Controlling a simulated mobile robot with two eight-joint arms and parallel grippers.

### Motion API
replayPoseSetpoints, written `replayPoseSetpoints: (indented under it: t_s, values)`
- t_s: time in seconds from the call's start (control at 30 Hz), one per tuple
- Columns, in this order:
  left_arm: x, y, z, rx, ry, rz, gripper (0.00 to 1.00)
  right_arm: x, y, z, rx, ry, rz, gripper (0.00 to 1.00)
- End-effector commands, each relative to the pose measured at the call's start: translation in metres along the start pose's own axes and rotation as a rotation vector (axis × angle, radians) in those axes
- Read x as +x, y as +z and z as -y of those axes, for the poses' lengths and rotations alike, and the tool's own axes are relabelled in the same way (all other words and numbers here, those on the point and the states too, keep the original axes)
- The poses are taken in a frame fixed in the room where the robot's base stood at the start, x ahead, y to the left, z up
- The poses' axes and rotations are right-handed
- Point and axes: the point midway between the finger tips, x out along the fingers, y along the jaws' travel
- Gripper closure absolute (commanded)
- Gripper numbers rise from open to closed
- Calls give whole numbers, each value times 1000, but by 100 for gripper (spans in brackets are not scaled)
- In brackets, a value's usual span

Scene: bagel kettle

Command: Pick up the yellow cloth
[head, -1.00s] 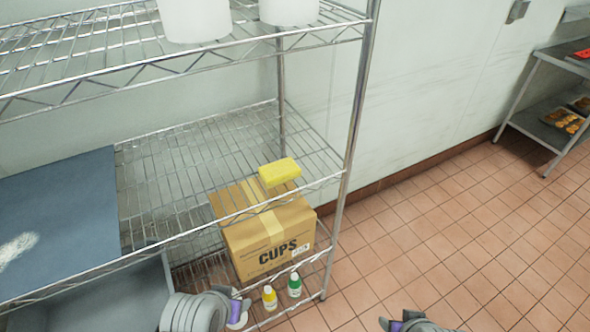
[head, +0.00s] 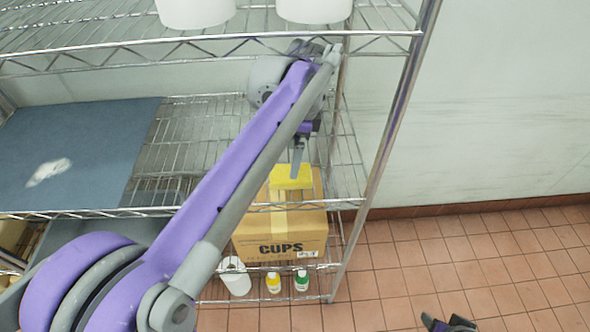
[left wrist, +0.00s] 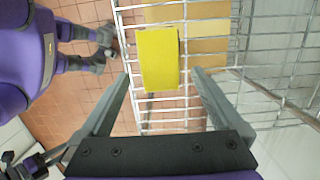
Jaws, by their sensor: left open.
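The yellow cloth (head: 290,177), a folded block shape, lies on the middle wire shelf near its front edge. It also shows in the left wrist view (left wrist: 158,60), ahead of and between my open fingers. My left gripper (head: 299,160) comes in from the left and points down just above and behind the cloth. In the left wrist view the left gripper (left wrist: 160,92) is open and empty, its fingers apart on either side of the cloth. My right gripper (head: 447,325) shows only in part at the bottom edge of the head view; its jaws are unclear.
The wire shelf (head: 185,150) holds a blue board (head: 95,130) on the left. White containers (head: 197,12) stand on the shelf above, close over my left arm. A cups box (head: 250,238) and two small bottles (head: 301,281) are below. A metal post (head: 385,140) stands right of the cloth.

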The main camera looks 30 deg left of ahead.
Motion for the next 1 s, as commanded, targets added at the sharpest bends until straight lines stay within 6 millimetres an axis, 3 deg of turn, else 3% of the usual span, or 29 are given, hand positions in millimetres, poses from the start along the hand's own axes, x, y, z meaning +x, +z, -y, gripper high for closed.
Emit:
replayPoseSetpoints:
  t_s: [0.4,0.73,1.0]
  values:
    - [56,-4,-1,-3,-2,-1,0,0,0,0,0,0,0,45]
    - [63,-4,-1,-3,-2,-2,0,1,1,0,0,0,1,45]
    - [62,-4,-1,-3,-2,-2,49,1,1,0,0,0,0,45]
